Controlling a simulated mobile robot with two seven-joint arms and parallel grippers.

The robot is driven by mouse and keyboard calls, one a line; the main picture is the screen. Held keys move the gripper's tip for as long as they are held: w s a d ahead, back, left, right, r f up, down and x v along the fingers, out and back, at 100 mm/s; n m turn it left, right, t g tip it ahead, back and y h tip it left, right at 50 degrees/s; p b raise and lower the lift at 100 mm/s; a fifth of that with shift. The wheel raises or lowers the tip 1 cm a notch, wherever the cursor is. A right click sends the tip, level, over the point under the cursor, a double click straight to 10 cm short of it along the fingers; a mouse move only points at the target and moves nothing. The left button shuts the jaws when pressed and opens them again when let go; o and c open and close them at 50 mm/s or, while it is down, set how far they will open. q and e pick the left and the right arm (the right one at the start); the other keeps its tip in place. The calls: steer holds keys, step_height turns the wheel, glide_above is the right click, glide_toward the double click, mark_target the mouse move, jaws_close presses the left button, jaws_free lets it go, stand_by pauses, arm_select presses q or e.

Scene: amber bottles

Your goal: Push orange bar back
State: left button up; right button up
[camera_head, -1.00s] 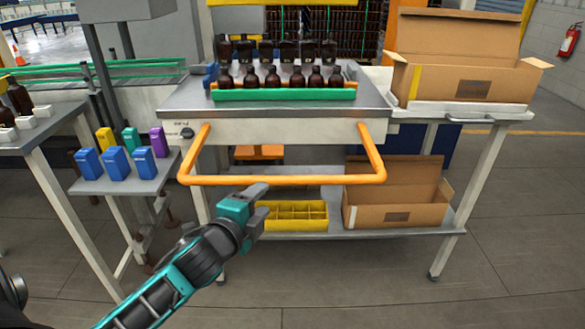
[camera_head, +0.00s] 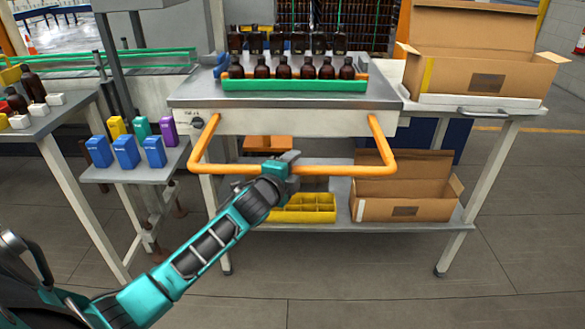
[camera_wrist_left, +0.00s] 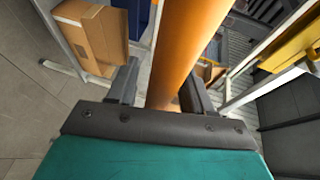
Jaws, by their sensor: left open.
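The orange bar (camera_head: 340,171) is a U-shaped handle that sticks out from the front of the metal workbench (camera_head: 330,122) and hangs below its top. My left gripper (camera_head: 285,162) is at the bar's front span, left of its middle. In the left wrist view the bar (camera_wrist_left: 186,45) runs between the two open fingers of the left gripper (camera_wrist_left: 160,84). I cannot tell whether the fingers touch it. My right gripper is not in view.
Amber bottles stand on the bench behind a green rail (camera_head: 295,85). Below are a yellow divided crate (camera_head: 305,216) and an open cardboard box (camera_head: 385,210). Another box (camera_head: 480,75) is at right. A small side table (camera_head: 140,172) with coloured packs is at left.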

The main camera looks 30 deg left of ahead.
arm_select(q)
steer(key=shift+w, duration=0.1)
steer(key=shift+c, duration=0.5)
jaws_close()
